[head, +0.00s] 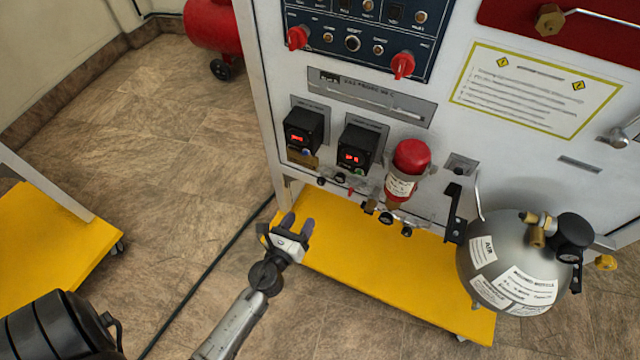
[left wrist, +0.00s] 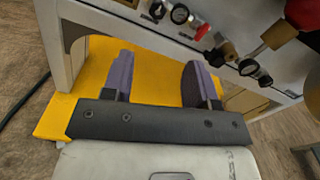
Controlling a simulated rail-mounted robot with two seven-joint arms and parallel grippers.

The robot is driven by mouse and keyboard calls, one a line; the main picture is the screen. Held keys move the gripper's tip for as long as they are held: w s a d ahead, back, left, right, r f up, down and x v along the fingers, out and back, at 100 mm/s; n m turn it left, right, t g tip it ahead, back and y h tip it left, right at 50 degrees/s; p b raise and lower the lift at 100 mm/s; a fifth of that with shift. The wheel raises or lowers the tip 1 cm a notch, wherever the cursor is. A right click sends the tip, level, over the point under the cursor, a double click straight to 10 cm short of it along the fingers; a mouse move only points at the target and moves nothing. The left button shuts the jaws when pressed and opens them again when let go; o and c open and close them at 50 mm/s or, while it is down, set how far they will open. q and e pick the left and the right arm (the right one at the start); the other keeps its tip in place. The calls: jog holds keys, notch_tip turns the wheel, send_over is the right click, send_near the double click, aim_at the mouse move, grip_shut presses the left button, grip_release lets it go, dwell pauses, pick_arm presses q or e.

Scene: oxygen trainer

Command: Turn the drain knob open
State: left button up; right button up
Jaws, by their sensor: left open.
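A row of small valve fittings runs along the lower edge of the white trainer panel (head: 440,150). It has black round knobs (head: 386,218), a small red-tipped part (head: 350,191) and brass pieces. I cannot tell which of these is the drain knob. In the left wrist view, black knobs (left wrist: 249,67) show at the upper right and others at the top. My left gripper (head: 298,222) is open and empty, to the left of and below this row, over the yellow base. Its two fingers also show apart in the left wrist view (left wrist: 157,65). My right gripper is not in view.
A red-topped cylinder (head: 411,157) and two black gauges with red digits (head: 303,131) sit above the fittings. A silver tank (head: 500,240) stands at right. The yellow base shelf (head: 350,245) lies below. A dark hose (head: 215,263) crosses the floor.

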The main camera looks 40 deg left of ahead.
aim_at(320, 183)
pick_arm(q)
jog(key=x, duration=1.2)
jog(key=shift+a, duration=0.3)
jog(key=shift+w, duration=0.65)
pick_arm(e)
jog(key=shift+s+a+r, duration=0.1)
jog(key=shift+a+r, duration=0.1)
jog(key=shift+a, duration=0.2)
pick_arm(q)
jog(key=shift+a, duration=0.1)
jog(key=shift+c, duration=0.3)
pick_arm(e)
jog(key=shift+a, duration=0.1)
pick_arm(q)
jog(key=c, duration=0.9)
jog(key=shift+o, duration=0.2)
